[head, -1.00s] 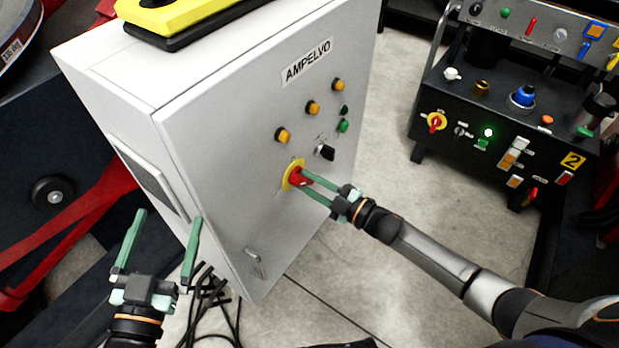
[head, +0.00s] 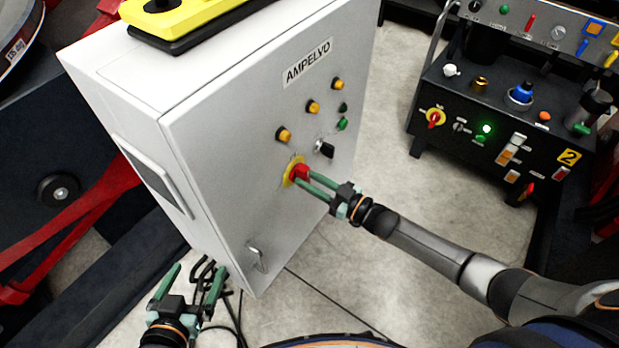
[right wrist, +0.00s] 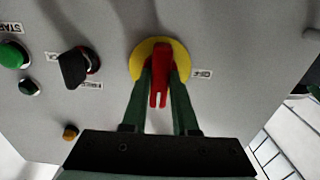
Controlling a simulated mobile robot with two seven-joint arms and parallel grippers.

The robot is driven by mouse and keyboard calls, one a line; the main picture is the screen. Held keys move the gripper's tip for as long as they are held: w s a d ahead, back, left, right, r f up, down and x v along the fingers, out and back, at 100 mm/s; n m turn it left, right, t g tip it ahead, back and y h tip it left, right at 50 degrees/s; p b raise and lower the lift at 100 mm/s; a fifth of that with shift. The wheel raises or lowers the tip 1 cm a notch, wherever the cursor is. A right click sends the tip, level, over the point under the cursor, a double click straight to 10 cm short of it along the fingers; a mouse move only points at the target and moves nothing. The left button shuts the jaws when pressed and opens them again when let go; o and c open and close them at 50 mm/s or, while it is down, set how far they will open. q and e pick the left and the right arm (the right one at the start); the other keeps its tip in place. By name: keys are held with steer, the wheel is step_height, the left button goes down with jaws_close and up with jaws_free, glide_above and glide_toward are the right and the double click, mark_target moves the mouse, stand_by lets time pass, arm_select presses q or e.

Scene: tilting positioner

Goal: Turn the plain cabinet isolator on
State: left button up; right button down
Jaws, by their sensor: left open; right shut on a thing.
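The plain white cabinet (head: 225,130) stands in the middle of the head view, labelled AMPELVO. Its isolator is a red handle (head: 300,173) on a yellow disc (head: 288,172), low on the door. In the right wrist view the red handle (right wrist: 160,75) lies between the green fingers over the yellow disc (right wrist: 143,60). My right gripper (head: 313,184) is shut on the red handle. Part of the handle is hidden by the fingers in the head view. My left gripper (head: 190,285) is open and empty, left of the cabinet's lower edge.
A black selector (head: 325,149) and several amber and green buttons sit above the isolator. A metal door handle (head: 257,257) is below it. A black control panel (head: 500,120) with another red-yellow switch (head: 435,118) stands at right. Black cables (head: 215,270) lie near my left gripper.

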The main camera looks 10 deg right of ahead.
arm_select(q)
steer(key=shift+s+f, duration=0.15)
steer(key=shift+f, duration=0.15)
arm_select(e)
steer(key=shift+m, duration=0.3)
steer(key=c, duration=0.7)
jaws_free()
steer(key=shift+s+d, duration=0.35)
steer(key=shift+s, duration=0.05)
arm_select(q)
steer(key=s+f+g, duration=0.1)
steer(key=s+f+g+p, duration=0.2)
steer(key=s+f, duration=0.1)
steer(key=shift+d+f+n, duration=0.1)
steer(key=shift+d+n, duration=0.15)
steer(key=shift+n, duration=0.05)
arm_select(e)
steer(key=v, duration=1.1)
steer(key=shift+s+d, duration=0.15)
